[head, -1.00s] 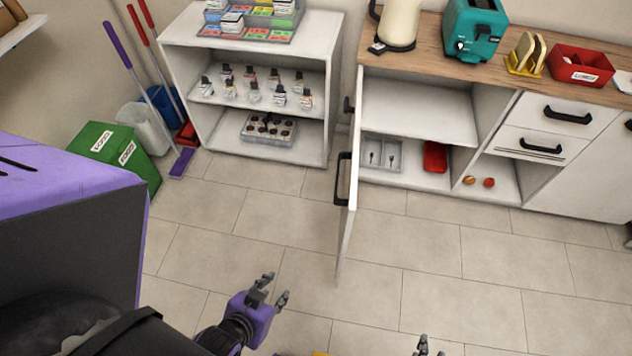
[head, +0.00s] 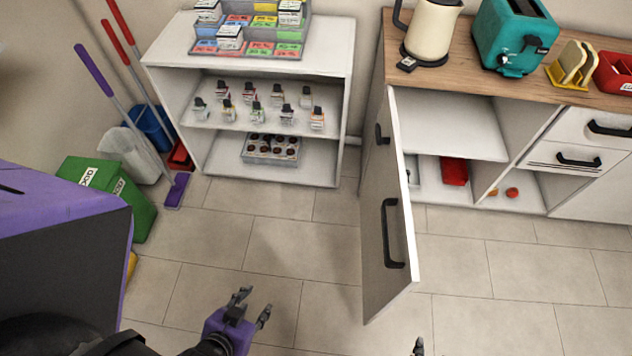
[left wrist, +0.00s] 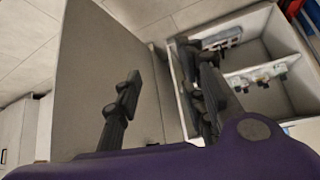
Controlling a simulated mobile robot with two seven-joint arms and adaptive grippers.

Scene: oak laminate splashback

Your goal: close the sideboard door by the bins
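The white sideboard door (head: 376,255) stands swung open at the left end of the sideboard, jutting toward me over the floor. Its handle face shows, with a long black handle (head: 393,233) near the free edge. My left gripper (head: 252,306) is low in the head view, left of the door and apart from it, fingers spread and empty. In the left wrist view its fingers (left wrist: 165,95) are also spread, before a large pale panel that seems to be the door (left wrist: 100,75). Only a fingertip of my right gripper (head: 418,346) shows at the bottom edge; its state is hidden.
A green bin (head: 125,205), a white bin (head: 128,152) and a blue bin (head: 152,125) stand at left near brooms. A white shelf unit (head: 263,172) stands left of the sideboard. The worktop holds a kettle (head: 432,30) and teal toaster (head: 513,38). Tiled floor lies open.

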